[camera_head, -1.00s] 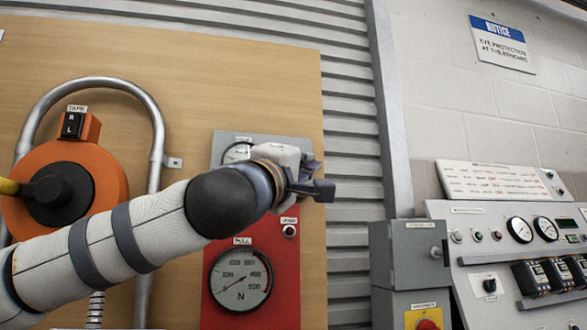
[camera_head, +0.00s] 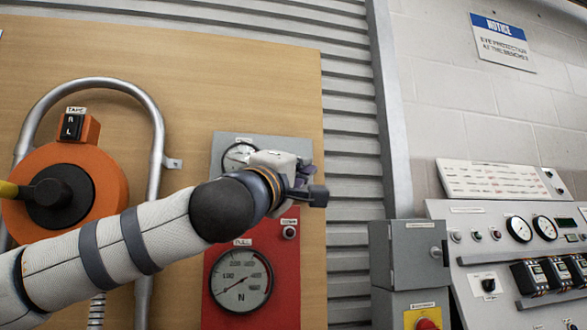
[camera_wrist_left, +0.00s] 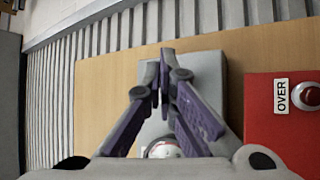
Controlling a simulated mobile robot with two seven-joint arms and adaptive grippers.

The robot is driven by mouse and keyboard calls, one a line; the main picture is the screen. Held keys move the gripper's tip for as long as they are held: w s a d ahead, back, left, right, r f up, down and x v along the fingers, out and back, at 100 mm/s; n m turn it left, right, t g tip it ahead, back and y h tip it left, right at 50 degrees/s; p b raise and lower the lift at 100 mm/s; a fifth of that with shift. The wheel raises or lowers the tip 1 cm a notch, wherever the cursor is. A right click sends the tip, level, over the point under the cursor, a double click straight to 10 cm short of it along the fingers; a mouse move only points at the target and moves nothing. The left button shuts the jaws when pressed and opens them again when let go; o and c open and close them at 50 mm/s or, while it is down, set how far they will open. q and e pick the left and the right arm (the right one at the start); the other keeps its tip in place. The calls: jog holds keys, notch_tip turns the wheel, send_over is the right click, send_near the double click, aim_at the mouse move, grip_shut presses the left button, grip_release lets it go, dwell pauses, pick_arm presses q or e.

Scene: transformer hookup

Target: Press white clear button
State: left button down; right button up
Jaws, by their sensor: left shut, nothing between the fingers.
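My left gripper (camera_head: 304,174) is in front of the grey panel (camera_head: 222,150), at its right side. In the left wrist view its purple fingers (camera_wrist_left: 165,70) meet at the tips with nothing between them, over the grey panel (camera_wrist_left: 205,70). I cannot make out a white clear button; the gripper and wrist cover part of the grey panel. A round light-and-red item (camera_wrist_left: 165,150) is partly hidden below the fingers in the wrist view.
An orange tape reel (camera_head: 100,190) and a bent metal tube (camera_head: 157,120) are at the left on the wooden board (camera_head: 230,60). A grey box (camera_head: 410,250) with a lever and a sloped console (camera_head: 465,225) stand at the right. Corrugated wall (camera_head: 350,150) lies between.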

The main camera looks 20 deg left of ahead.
pick_arm(q)
jog(key=shift+w, duration=0.1)
dwell(0.7)
jog(key=shift+w+a, duration=0.25)
jog(key=shift+w+a+p, duration=0.25)
jog(key=shift+w+p, duration=0.1)
jog(key=shift+p, duration=0.1)
dwell(0.8)
jog(key=shift+s+d, duration=0.45)
jog(key=shift+s, duration=0.25)
jog(key=shift+s+d, duration=0.7)
jog(key=shift+s, duration=0.35)
jog(key=shift+s+d, duration=0.7)
jog(key=shift+s, duration=0.3)
